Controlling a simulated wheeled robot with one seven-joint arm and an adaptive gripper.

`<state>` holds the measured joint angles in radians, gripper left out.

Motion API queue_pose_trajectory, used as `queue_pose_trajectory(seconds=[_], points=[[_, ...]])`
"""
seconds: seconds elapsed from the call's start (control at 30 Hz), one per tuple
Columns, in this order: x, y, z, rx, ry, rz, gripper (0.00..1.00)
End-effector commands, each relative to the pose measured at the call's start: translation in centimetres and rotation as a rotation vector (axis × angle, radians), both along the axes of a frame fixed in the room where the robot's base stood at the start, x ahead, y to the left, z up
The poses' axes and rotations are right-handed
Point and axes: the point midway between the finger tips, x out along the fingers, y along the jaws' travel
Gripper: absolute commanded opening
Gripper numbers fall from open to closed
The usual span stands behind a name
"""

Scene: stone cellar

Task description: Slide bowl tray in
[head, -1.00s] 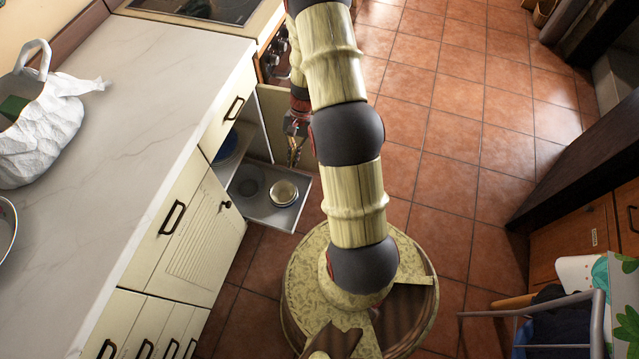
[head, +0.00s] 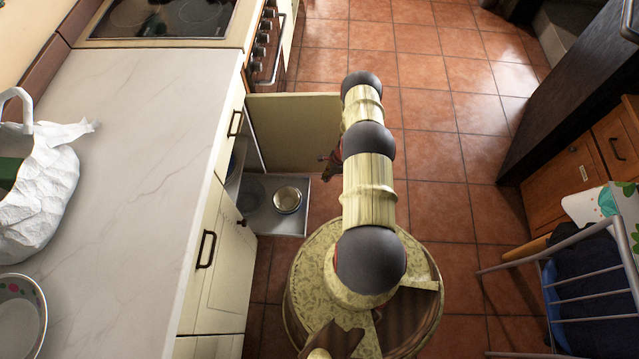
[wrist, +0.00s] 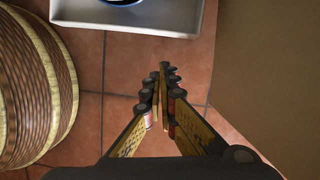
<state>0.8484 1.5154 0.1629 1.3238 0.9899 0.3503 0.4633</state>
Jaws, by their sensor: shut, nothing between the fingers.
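The grey pull-out tray (head: 262,224) sticks out of the open lower cabinet over the tiled floor. A pale bowl or small stack of bowls (head: 287,199) stands on it, and a darker round item (head: 248,202) sits further in. My gripper (head: 326,170) is to the right of the tray's outer end, partly hidden by my arm. In the wrist view my gripper (wrist: 163,72) is shut and empty. Its fingertips point toward the tray's outer rim (wrist: 170,55), which looks close, though the gap is unclear. Part of a blue-rimmed bowl (wrist: 122,2) shows at the top edge.
The open cabinet door (head: 293,130) stands beyond the tray and fills the right of the wrist view (wrist: 270,60). The marble counter (head: 140,150) runs along the left. A metal-framed chair (head: 590,290) is at the lower right.

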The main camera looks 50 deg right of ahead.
Motion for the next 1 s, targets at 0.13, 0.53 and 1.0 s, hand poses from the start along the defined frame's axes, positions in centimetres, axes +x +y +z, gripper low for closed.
queue_pose_trajectory(seconds=[0.13,0.53,1.0], points=[[0.5,-2.2,-0.3,-0.047,0.020,-0.138,0.00],[1.2,-1.5,-5.3,-0.047,0.026,-0.156,0.00],[4.4,1.0,-10.2,-0.048,0.025,-0.154,0.00]])
